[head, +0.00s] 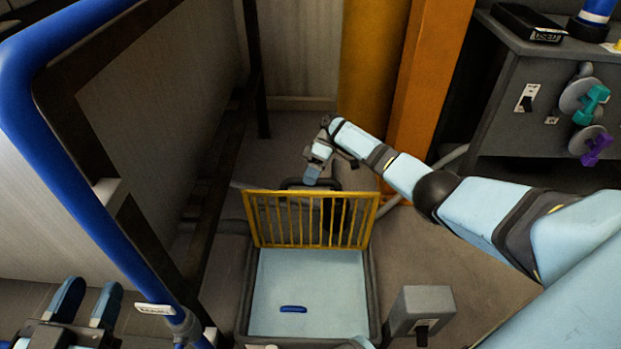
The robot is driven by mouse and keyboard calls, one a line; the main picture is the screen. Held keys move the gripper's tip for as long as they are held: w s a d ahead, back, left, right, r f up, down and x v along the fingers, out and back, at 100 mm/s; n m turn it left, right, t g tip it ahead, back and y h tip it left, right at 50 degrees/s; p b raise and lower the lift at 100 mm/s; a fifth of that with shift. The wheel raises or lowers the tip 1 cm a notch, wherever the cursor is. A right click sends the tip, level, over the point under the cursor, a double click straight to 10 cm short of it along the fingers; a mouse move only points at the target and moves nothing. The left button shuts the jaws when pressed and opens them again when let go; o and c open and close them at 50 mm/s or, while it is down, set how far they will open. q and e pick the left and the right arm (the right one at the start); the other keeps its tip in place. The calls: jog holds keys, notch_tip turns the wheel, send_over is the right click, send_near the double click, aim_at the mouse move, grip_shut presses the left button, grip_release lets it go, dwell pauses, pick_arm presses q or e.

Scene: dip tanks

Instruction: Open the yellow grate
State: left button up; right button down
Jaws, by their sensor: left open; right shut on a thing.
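The yellow grate (346,221) stands raised, roughly upright, along the far edge of a dip tank (375,312). A dark handle (291,183) shows at its top edge. My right gripper (312,180) is at this handle and shut on it; the exact contact is small in the picture. The tank opening below is uncovered, with a pale blue inside and a small dark blue object (293,309) in it. My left gripper (88,300) is open and empty at the lower left, far from the grate.
A blue pipe (118,255) and dark frame stand at the left. A grey switch box (420,309) is right of the tank. Orange (424,80) and yellow columns rise behind. A grey cabinet (506,124) with teal and purple handles is at the right.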

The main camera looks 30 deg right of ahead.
jog(key=c, duration=1.2)
grip_release()
jog(key=shift+s+f, duration=0.25)
jog(key=shift+f, duration=0.3)
jog(key=shift+o, duration=1.4)
jog(key=shift+f, duration=0.2)
jog(key=shift+w+r, duration=0.15)
jog(key=shift+r, duration=0.2)
jog(key=shift+w+d+r, duration=0.1)
jog(key=shift+d+r, duration=0.05)
pick_arm(q)
jog(key=shift+w+a+r+m+b, duration=0.15)
jog(key=shift+w+m+b, duration=0.15)
jog(key=shift+m+b, duration=0.25)
pick_arm(e)
jog(key=v, duration=1.3)
jog(key=shift+d+r, duration=0.1)
pick_arm(q)
jog(key=shift+n+t, duration=0.25)
jog(key=shift+t, duration=0.05)
